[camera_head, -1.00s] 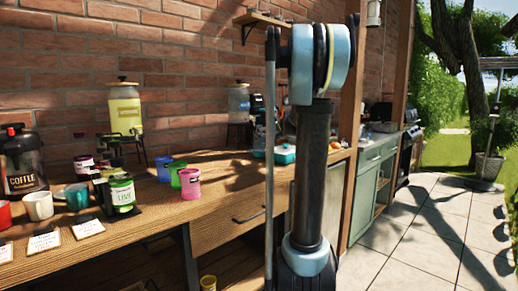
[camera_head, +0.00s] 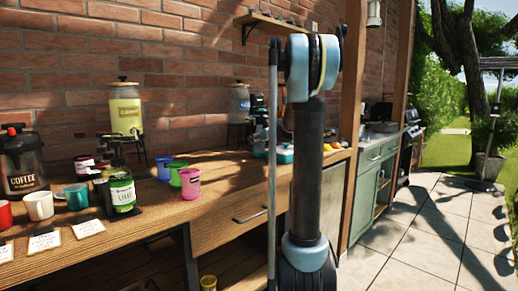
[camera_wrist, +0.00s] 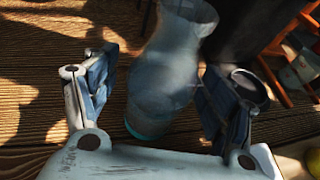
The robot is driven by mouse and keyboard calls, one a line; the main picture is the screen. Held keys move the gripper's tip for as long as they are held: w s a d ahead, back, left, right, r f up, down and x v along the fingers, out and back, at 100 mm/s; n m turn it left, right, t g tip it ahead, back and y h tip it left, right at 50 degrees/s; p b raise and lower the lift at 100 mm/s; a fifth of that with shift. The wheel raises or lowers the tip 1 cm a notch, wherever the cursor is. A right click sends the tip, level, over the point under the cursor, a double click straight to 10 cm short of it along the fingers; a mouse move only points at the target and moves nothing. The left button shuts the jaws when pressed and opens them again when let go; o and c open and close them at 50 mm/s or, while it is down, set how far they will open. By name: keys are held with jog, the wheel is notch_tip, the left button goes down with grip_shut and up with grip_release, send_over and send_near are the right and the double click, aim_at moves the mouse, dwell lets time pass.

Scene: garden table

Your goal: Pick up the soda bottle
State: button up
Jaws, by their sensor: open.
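In the wrist view, a pale translucent bluish bottle-shaped vessel (camera_wrist: 165,75) with a waisted body and a teal base is over the dark wood top. I take it for the soda bottle, but no label shows. My gripper (camera_wrist: 160,66) is open, with one finger on each side of the vessel. The left finger appears apart from it; whether the right finger touches it I cannot tell. In the head view the gripper and this vessel cannot be made out; my own arm blocks part of the counter.
The wooden counter (camera_head: 235,205) holds a coffee jar (camera_head: 22,165), a green-labelled bottle (camera_head: 122,192), a pink cup (camera_head: 190,183) and other cups. A yellow drink dispenser (camera_head: 126,112) stands behind. A dark object with orange bars (camera_wrist: 275,70) is at the wrist view's right.

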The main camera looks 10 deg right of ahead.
jog(key=c, duration=1.5)
jog(key=shift+r, duration=0.3)
notch_tip(320, 180, up, 9)
